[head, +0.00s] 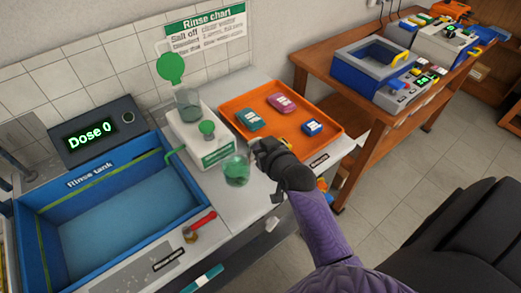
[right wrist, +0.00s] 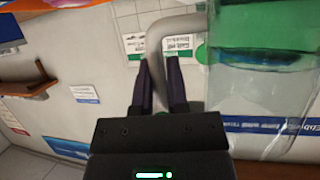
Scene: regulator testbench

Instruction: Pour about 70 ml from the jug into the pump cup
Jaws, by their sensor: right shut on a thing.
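The clear jug (head: 237,172) is in front of the pump, a little right of it, and shows green at its bottom in the head view. My right gripper (head: 258,147) is shut on the jug's handle. In the right wrist view the grey handle (right wrist: 151,48) passes between the two dark fingers (right wrist: 160,85), and the jug's clear wall (right wrist: 262,95) fills the right side. The pump cup (head: 188,104) is clear and stands upright at the back of the white pump (head: 201,138). A jug-to-bench gap cannot be told. My left gripper is out of view.
A round green lid (head: 170,67) stands up behind the cup. An orange tray (head: 318,133) with several small packs lies right.

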